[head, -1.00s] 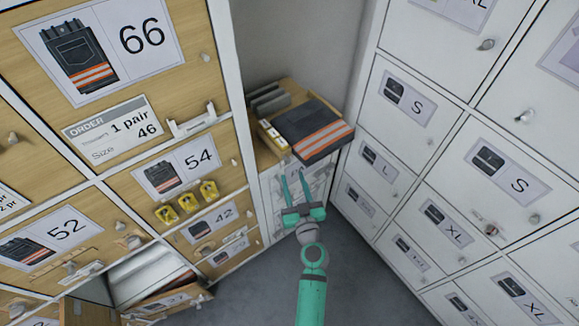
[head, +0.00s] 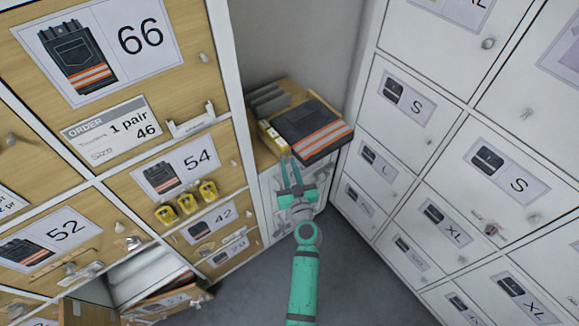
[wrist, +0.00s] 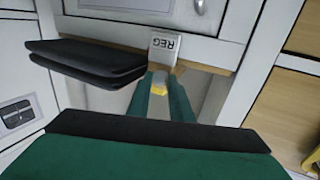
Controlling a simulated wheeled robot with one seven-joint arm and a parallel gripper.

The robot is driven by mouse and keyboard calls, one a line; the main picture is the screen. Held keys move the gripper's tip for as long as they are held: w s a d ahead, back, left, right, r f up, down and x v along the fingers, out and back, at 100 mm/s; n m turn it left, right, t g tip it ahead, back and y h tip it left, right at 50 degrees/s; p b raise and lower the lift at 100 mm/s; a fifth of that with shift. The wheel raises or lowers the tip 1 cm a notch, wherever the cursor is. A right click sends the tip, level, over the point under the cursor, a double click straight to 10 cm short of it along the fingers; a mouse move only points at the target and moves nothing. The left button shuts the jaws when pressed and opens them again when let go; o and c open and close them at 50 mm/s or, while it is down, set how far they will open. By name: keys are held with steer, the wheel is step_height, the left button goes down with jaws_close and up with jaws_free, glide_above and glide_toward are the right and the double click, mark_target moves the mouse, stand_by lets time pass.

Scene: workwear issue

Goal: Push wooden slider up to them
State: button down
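The wooden shelf (head: 262,158) in the corner holds folded dark trousers (head: 312,130) with orange and grey bands. A small pale wooden-yellow block (head: 273,139) with white on it sits at their left; I cannot tell for sure that it is the wooden slider. My gripper (head: 290,160) is at the shelf's front edge, just below this block, its fingers a little apart. In the wrist view the fingers (wrist: 167,80) point at the shelf edge, with a small yellow piece (wrist: 159,86) showing between them. Contact is unclear. Dark folded cloth (wrist: 88,62) lies to their left.
Grey upright pieces (head: 268,98) stand at the shelf's back. A white plate marked REG (wrist: 165,45) stands beyond my fingertips. Wooden drawers (head: 180,170) rise at left and white lockers (head: 450,170) at right. A low drawer (head: 170,300) is open. Grey floor is free between.

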steer(key=shift+d, duration=0.2)
stand_by(0.3)
steer(key=c, duration=1.6)
jaws_free()
steer(key=shift+d, duration=0.1)
steer(key=shift+w, duration=0.1)
steer(key=v, duration=1)
steer(key=shift+s, duration=0.4)
